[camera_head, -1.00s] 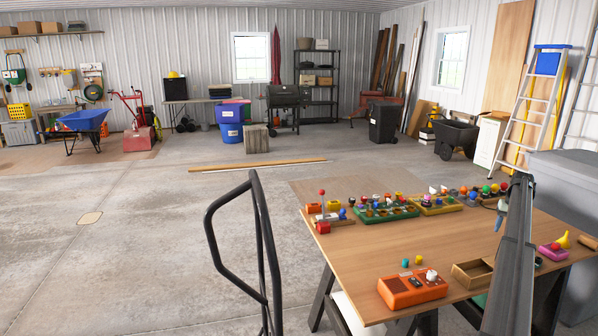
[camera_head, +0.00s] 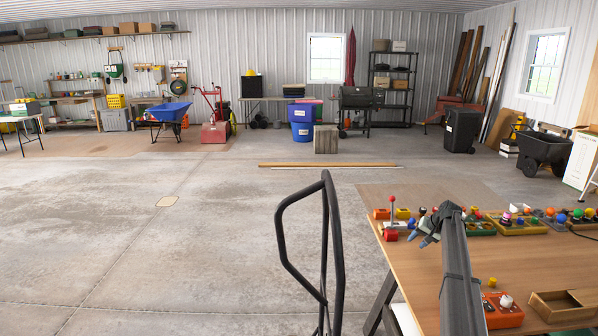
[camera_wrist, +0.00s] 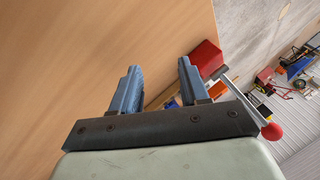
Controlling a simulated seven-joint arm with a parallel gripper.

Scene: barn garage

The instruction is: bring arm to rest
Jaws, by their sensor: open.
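My gripper (camera_head: 428,238) is over the back left part of the wooden table (camera_head: 540,260), with my dark arm link stretching toward it from the front. In the wrist view its two blue fingers (camera_wrist: 157,68) are apart, with nothing between them. The red joystick box (camera_head: 391,234) with a red ball on its stick is just left of the gripper. In the wrist view the red box (camera_wrist: 205,60) shows beyond the right finger, and the red ball (camera_wrist: 272,131) is at the right. I cannot tell whether they touch the gripper.
Coloured button boards (camera_head: 520,228) line the table's back edge. An orange box (camera_head: 503,314) and an open wooden box (camera_head: 562,305) are near the front. A black handle (camera_head: 338,240) stands left of the table. Open concrete floor (camera_head: 180,250) lies further left.

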